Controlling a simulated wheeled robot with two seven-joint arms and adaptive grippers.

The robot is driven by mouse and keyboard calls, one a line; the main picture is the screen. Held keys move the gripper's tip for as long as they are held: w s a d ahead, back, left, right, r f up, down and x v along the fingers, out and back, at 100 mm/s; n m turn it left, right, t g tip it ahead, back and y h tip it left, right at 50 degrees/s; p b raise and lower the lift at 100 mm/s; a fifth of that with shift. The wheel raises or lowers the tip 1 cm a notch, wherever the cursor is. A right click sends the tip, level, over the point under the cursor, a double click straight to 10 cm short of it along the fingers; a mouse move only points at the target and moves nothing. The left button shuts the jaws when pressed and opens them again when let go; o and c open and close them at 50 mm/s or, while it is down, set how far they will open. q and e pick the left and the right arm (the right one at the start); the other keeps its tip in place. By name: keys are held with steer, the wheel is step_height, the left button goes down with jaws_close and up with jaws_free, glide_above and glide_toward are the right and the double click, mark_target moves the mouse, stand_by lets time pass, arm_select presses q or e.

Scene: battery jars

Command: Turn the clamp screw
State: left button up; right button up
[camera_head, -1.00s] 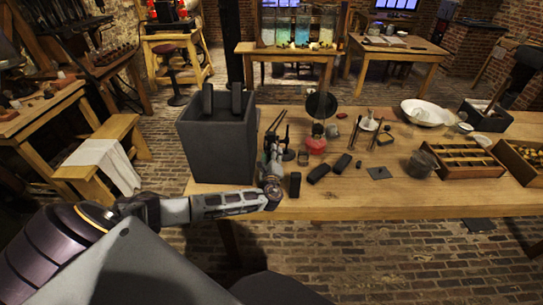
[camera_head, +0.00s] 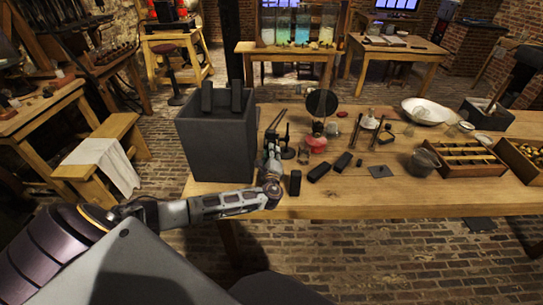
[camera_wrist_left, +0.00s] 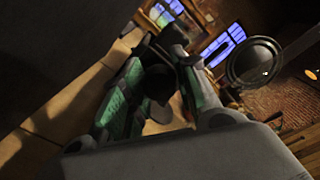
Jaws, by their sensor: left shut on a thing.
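My left gripper (camera_head: 271,148) reaches over the table's near left part, beside the dark grey box. In the left wrist view its green-padded fingers (camera_wrist_left: 153,98) are closed around a small dark rounded piece (camera_wrist_left: 159,84), which looks like the clamp screw's head. In the head view the screw is too small and too covered by the fingers to make out. A thin dark stand (camera_head: 277,122) rises just behind the fingertips. Its joint to the held piece is hidden. My right gripper is not in view.
The tall grey box (camera_head: 215,150) stands close left of my gripper. A red-based apparatus (camera_head: 316,143) and a round dark disc (camera_head: 322,103) stand to its right. Small black blocks (camera_head: 319,172) lie near the wooden table's (camera_head: 400,199) front edge, where some wood is bare.

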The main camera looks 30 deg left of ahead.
arm_select(q)
steer(key=shift+f+n+b, duration=0.15)
steer(key=shift+n+b, duration=0.25)
steer(key=shift+n, duration=0.2)
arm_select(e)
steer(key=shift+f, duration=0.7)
arm_select(q)
steer(key=o, duration=1)
steer(key=shift+a+n, duration=0.1)
steer(key=shift+n, duration=0.2)
steer(key=shift+s, duration=0.15)
steer(key=shift+s+d, duration=0.55)
steer(key=shift+d, duration=0.05)
steer(key=shift+v, duration=5.15)
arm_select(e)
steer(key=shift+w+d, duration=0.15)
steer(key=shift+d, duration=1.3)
